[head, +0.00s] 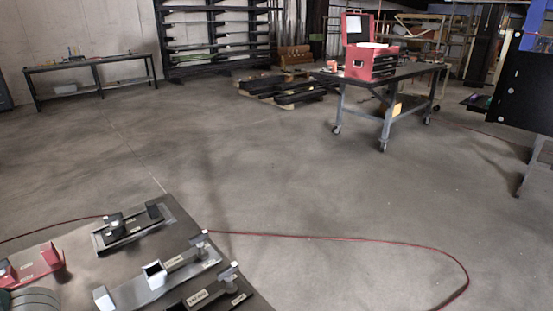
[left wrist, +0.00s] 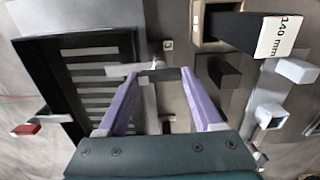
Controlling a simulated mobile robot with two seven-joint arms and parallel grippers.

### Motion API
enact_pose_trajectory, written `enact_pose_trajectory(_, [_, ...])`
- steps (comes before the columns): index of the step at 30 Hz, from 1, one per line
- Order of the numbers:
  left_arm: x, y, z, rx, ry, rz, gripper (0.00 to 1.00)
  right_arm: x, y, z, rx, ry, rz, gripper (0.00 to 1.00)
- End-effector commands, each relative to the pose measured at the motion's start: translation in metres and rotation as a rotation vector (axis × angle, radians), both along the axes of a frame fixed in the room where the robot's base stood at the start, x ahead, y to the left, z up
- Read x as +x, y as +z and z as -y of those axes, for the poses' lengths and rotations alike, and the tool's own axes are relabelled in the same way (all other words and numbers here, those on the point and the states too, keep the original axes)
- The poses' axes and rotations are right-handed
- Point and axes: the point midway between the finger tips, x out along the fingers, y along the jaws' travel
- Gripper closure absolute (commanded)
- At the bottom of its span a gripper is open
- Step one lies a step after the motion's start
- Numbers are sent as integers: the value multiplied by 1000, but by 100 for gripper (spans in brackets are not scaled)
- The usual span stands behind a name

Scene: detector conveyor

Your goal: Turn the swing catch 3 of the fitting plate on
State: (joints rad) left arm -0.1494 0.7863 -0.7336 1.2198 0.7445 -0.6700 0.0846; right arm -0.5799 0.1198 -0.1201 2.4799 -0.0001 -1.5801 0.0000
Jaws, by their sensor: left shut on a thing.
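In the left wrist view, my left gripper (left wrist: 161,74) has two purple fingers. Its tips are closed on a small dark part that spans between them. A light grey lever (left wrist: 122,70) extends left from just behind the tips and looks like part of a swing catch. The fingers hide part of the catch. My right gripper is in neither view.
A black slotted frame (left wrist: 75,95) stands close left of the fingers. A block labelled 140 mm (left wrist: 280,35) is at upper right. In the head view, a bench (head: 85,245) holds several grey, black and red fittings. Open floor lies beyond, with a red cable (head: 320,238).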

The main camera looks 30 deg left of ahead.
Motion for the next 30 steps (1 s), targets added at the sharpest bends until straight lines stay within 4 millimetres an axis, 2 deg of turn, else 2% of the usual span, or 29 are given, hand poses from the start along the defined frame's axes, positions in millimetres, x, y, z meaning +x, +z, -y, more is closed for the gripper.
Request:
enact_pose_trajectory(1, [0,-1,0,0,0,2,100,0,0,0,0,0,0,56])
enact_pose_trajectory(2, [0,-1,0,0,0,2,29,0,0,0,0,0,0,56])
enact_pose_trajectory(9, [0,0,0,1,0,1,3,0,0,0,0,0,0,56])
enact_pose_trajectory(17, [0,1,0,1,0,1,3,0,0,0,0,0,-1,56])
enact_pose_trajectory(20, [0,9,0,1,0,1,3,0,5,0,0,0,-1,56])
enact_pose_trajectory(30, [0,72,-1,1,-2,1,3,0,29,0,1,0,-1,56])
